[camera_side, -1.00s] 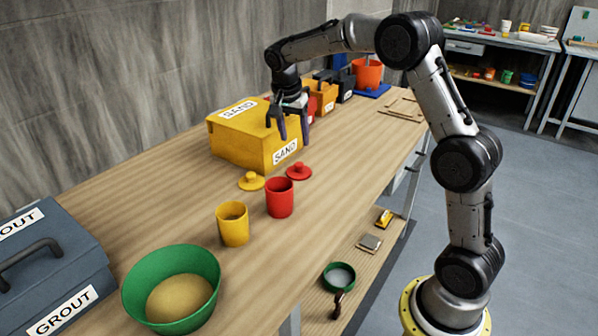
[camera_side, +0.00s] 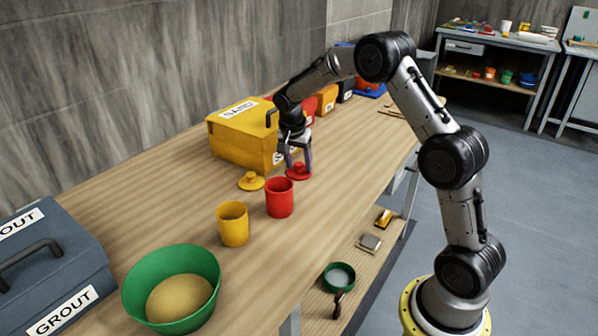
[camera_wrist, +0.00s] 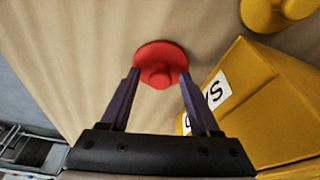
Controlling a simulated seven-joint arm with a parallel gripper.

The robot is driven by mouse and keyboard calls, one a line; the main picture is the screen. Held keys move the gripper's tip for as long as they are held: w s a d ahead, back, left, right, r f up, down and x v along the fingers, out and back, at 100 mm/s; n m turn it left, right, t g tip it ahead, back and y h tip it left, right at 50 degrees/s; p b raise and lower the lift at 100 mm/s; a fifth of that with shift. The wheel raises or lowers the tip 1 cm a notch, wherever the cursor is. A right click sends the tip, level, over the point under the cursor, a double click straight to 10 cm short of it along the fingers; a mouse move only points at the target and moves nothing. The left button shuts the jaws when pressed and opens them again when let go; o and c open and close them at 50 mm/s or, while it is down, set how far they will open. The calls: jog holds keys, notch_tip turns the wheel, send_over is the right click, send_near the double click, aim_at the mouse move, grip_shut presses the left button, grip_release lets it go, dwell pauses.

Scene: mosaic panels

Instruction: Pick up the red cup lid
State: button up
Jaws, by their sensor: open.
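The red cup lid (camera_side: 298,172) lies on the wooden bench, behind the red cup (camera_side: 279,198) and right of the yellow lid (camera_side: 251,181). It is a flat disc with a knob on top. My gripper (camera_side: 298,168) is open and points down over the red lid. In the wrist view the red lid (camera_wrist: 160,66) sits between and just beyond the tips of my gripper (camera_wrist: 158,76). The knob lies roughly midway between the fingers. I cannot tell whether the fingertips touch the lid.
The yellow SAND box (camera_side: 240,135) stands close behind and left of my gripper. A yellow cup (camera_side: 232,224) and a green bowl (camera_side: 172,255) of sand stand nearer the camera. A grey GROUT box (camera_side: 75,285) is at the left. The bench right of the red lid is clear.

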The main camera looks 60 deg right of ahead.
jog(key=shift+c, duration=0.3)
grip_shut()
jog(key=shift+r, duration=0.2)
